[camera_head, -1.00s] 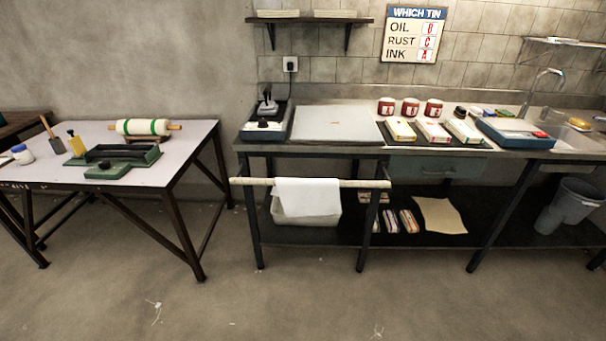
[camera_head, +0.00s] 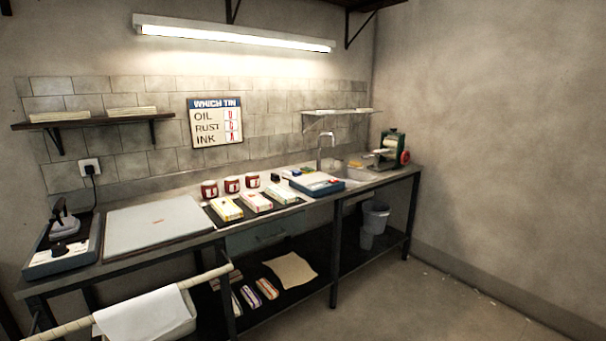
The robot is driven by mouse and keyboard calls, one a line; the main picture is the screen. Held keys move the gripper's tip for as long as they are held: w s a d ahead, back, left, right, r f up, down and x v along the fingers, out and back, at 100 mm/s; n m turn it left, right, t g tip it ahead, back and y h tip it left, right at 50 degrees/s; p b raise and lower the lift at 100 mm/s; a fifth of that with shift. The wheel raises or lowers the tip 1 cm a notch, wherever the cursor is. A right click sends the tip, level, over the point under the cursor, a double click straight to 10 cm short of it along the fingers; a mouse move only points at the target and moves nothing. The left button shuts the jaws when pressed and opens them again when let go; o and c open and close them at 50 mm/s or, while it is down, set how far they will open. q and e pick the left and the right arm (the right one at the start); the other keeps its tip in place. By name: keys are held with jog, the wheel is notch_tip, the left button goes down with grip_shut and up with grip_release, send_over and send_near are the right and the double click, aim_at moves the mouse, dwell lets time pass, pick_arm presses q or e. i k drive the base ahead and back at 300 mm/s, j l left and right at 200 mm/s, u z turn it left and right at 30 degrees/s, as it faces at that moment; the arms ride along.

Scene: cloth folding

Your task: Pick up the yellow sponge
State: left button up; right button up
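The yellow sponge (camera_head: 355,165) is a small yellow-orange shape by the sink (camera_head: 350,174) at the right part of the long workbench. It is far off and small, so I cannot tell exactly what it rests on. A tap (camera_head: 320,152) stands to its left, behind the sink. Neither of my grippers shows in this view.
A blue tray (camera_head: 317,184) and three red tins (camera_head: 232,185) stand left of the sink. A green hand-cranked machine (camera_head: 389,149) stands at the bench's right end. A rail with a white cloth (camera_head: 146,314) juts out at front left. The floor (camera_head: 370,297) at front right is clear.

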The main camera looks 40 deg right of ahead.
aim_at(306, 170)
jog(key=l+z, duration=0.15)
jog(key=l, duration=0.3)
jog(key=i+l+z, duration=0.2)
jog(key=l, duration=0.25)
jog(key=l+z, duration=0.15)
jog(key=l, duration=0.3)
jog(key=i+l+z, duration=0.15)
jog(key=l, duration=0.25)
jog(key=i+l+z, duration=0.2)
jog(key=l, duration=0.2)
jog(key=i+l+z, duration=0.15)
jog(key=l, duration=0.25)
jog(key=i+l+u, duration=0.15)
jog(key=i+l, duration=0.3)
jog(key=l, duration=0.15)
